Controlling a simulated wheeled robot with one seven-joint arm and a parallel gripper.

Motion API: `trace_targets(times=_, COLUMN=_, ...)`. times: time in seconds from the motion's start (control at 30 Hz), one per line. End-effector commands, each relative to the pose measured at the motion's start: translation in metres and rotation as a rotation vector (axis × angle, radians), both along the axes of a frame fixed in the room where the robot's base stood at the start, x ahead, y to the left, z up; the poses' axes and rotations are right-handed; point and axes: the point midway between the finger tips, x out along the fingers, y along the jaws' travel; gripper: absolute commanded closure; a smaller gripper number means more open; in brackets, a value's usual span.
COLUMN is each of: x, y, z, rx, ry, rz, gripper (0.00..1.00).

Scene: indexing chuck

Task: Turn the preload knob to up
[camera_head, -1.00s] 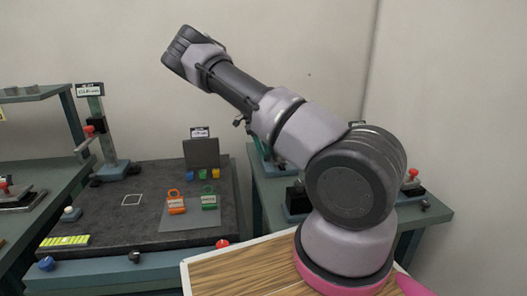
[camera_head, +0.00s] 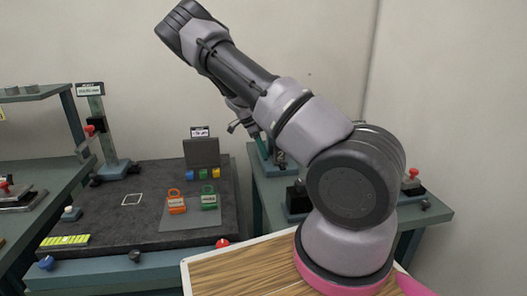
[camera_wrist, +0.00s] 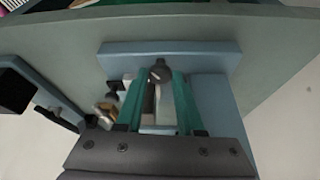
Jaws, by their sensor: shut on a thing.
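The preload knob (camera_wrist: 160,71) is a dark round knob with a small light mark on its face. It shows in the wrist view in front of a blue-grey block (camera_wrist: 205,58). My gripper (camera_wrist: 160,80) has its two green fingers on either side of the knob, shut on it at the fingertips. Which way the mark points is too small to read surely. In the head view my arm covers most of this place, and the knob cannot be made out there.
A pale metal part and a brass-coloured part (camera_wrist: 106,108) lie beside the fingers in the wrist view.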

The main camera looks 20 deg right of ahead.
Motion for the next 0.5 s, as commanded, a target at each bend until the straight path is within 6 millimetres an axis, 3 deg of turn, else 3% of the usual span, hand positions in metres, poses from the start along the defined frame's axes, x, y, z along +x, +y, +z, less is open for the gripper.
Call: trace_targets(times=0.5, x=-0.0044, y=0.0004, z=0.0011, rx=0.002, ry=-0.003, rz=0.489, gripper=1.00)
